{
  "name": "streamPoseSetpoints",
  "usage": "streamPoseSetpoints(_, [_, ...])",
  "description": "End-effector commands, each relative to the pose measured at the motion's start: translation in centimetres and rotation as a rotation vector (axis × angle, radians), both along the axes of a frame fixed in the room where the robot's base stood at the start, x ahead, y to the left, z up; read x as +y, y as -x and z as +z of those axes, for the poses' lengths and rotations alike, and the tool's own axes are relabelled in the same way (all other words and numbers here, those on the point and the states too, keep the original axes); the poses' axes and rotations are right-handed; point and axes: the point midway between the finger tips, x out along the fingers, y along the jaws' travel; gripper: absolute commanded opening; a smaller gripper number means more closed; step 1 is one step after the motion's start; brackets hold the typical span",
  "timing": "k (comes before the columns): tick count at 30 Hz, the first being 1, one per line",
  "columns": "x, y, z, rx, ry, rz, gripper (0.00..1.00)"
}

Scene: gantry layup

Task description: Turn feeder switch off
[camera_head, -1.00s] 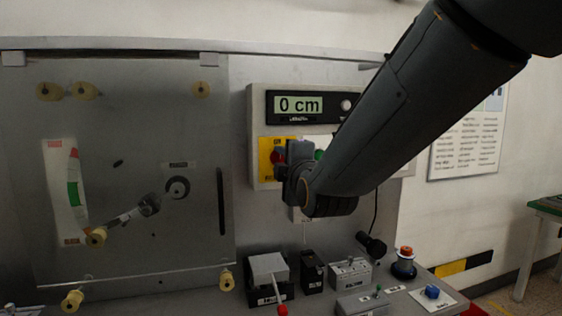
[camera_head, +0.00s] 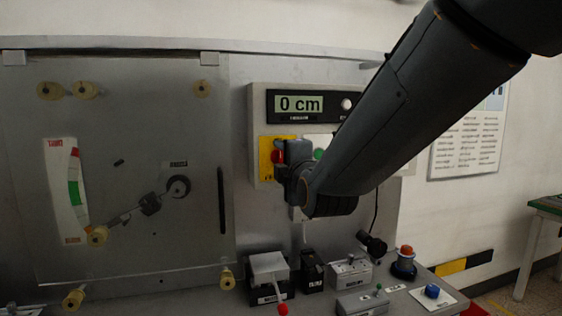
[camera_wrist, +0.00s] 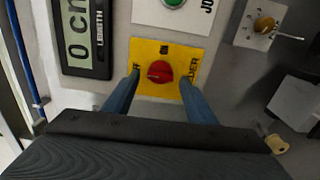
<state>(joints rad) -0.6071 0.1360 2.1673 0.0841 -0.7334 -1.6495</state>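The feeder switch is a red round knob (camera_wrist: 160,71) on a yellow plate (camera_wrist: 148,52) lettered "...DER" in the wrist view. In the head view the red knob (camera_head: 278,156) shows at the left of the control panel, partly covered by my gripper. My gripper (camera_wrist: 160,83) is open in the wrist view, with one blue finger on each side of the knob. A gap shows between each finger and the knob, so they do not appear to touch it. In the head view my wrist hides part of the panel.
A length display (camera_head: 299,104) reads "0 cm" above the switch. A green button (camera_wrist: 173,2) sits beside the yellow plate. Below, a shelf carries a red-tipped lever (camera_head: 282,308), small switch boxes and a red mushroom button (camera_head: 406,250). A clear cover with rollers stands at the left.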

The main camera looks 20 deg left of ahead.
Motion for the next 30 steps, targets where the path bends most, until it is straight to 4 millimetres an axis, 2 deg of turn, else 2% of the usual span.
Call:
streamPoseSetpoints(8, [-0.3, 0.5, 0.0, 0.0, -0.001, 0.0, 0.52])
streamPoseSetpoints(21, [-3.3, 5.4, 0.0, -0.001, -0.001, 0.0, 0.52])
streamPoseSetpoints(30, [-4.0, 6.7, 0.0, 0.0, 0.0, 0.001, 0.52])
